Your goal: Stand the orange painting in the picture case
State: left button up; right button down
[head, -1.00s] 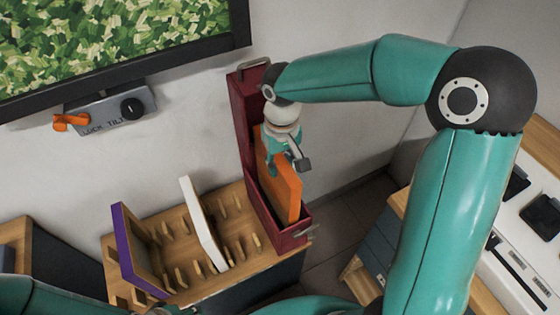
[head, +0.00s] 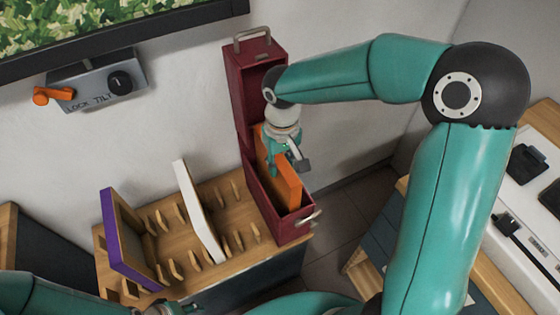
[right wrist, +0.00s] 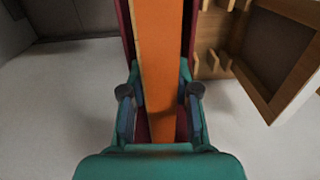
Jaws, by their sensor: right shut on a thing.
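The orange painting (head: 285,179) stands on edge inside the dark red picture case (head: 280,217), whose front side is open. My right gripper (head: 287,162) is shut on the painting's upper edge from above. In the right wrist view the painting (right wrist: 160,75) runs between the two fingers (right wrist: 160,105), with the case's red walls (right wrist: 128,40) on both sides. The painting's lower edge is hidden in the case, so I cannot tell whether it touches the bottom. My left gripper (head: 185,307) shows only in part at the bottom edge, and its jaws are unclear.
The case stands at the right end of a wooden peg rack (head: 225,200). A white-edged picture (head: 198,210) and a purple-edged picture (head: 125,245) stand in the rack. A wall box with an orange lever (head: 52,96) hangs behind. A bench (head: 535,165) is at right.

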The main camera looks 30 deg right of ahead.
jog(key=shift+f+b, duration=1.05)
jog(key=shift+f, duration=0.5)
jog(key=c, duration=0.8)
grip_release()
notch_tip(320, 180, up, 12)
jog(key=shift+d+f, duration=0.1)
